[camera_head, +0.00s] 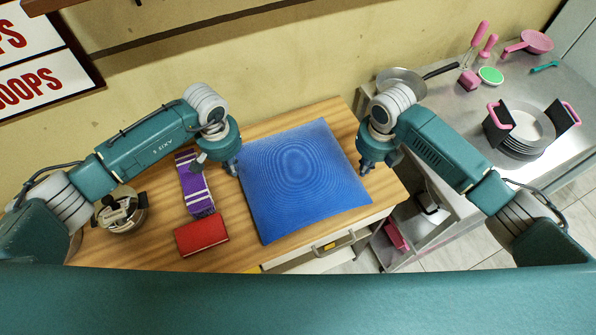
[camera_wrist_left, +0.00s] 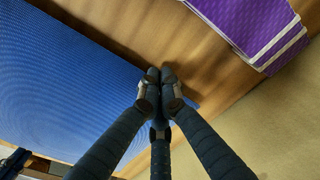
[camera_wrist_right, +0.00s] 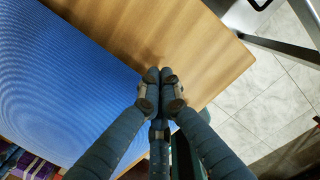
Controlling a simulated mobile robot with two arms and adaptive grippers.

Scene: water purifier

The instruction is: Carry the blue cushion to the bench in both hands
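The blue cushion (camera_head: 303,178) lies flat on a wooden-topped table (camera_head: 120,255). My left gripper (camera_head: 233,171) is at the cushion's left edge, pointing down, and my right gripper (camera_head: 365,170) is at its right edge. In the left wrist view the fingertips (camera_wrist_left: 160,74) meet with nothing between them, beside the cushion (camera_wrist_left: 60,80). In the right wrist view the fingertips (camera_wrist_right: 160,75) also meet, empty, beside the cushion (camera_wrist_right: 60,85). I cannot tell whether either gripper touches the cushion. I cannot make out which surface is the bench.
A purple striped item (camera_head: 195,187), a red box (camera_head: 202,235) and a round metal pot (camera_head: 120,210) are left of the cushion. A steel counter (camera_head: 450,125) at right holds a pan (camera_head: 402,80), a plate rack (camera_head: 525,130) and pink utensils. Tiled floor shows at lower right.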

